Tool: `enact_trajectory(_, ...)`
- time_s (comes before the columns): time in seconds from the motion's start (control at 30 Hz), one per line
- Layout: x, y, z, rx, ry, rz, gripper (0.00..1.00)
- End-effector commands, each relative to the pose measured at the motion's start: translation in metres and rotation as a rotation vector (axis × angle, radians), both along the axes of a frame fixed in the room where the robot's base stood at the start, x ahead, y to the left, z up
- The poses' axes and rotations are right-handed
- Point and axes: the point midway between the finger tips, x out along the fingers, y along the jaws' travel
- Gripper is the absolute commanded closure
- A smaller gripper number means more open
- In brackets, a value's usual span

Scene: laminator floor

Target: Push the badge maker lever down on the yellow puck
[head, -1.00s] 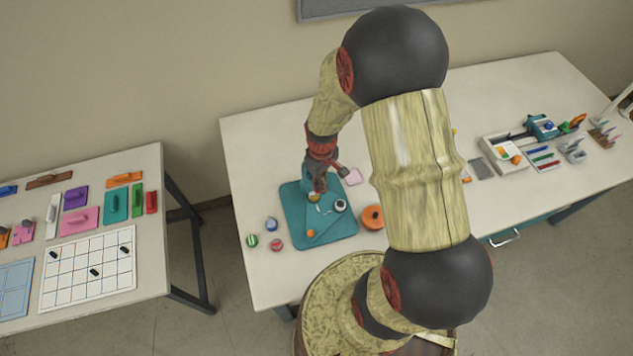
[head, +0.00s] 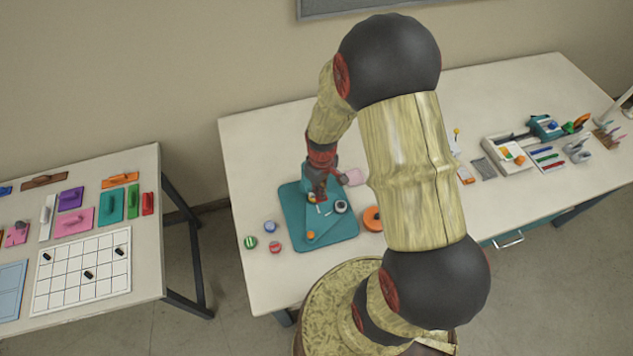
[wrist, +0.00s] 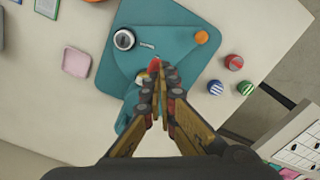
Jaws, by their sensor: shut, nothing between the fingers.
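The teal badge maker lies on the table, its flat base (head: 340,229) clear in the head view and also in the wrist view (wrist: 180,70). A darker teal plate on it carries a white-and-black round die (head: 341,206) and an orange knob (head: 311,234). My gripper (head: 318,197) is shut and empty, pointing down over the back part of the badge maker. In the wrist view its fingertips (wrist: 158,68) are beside a small red tip. A bit of yellow (wrist: 143,80) shows beside the fingers, perhaps the puck. The lever is mostly hidden; contact cannot be told.
Green (head: 250,242), blue (head: 270,227) and red (head: 275,247) striped buttons lie left of the base. An orange round piece (head: 373,218) lies at its right, a pink tray (head: 354,177) behind. Another table (head: 150,265) stands at the left across a gap.

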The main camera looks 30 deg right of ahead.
Motion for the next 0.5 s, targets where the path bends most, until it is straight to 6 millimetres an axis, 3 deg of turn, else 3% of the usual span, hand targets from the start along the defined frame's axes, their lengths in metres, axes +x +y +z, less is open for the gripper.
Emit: enact_trajectory(0.5, 0.000, 0.000, -0.025, 0.000, -0.001, 0.000, 1.00)
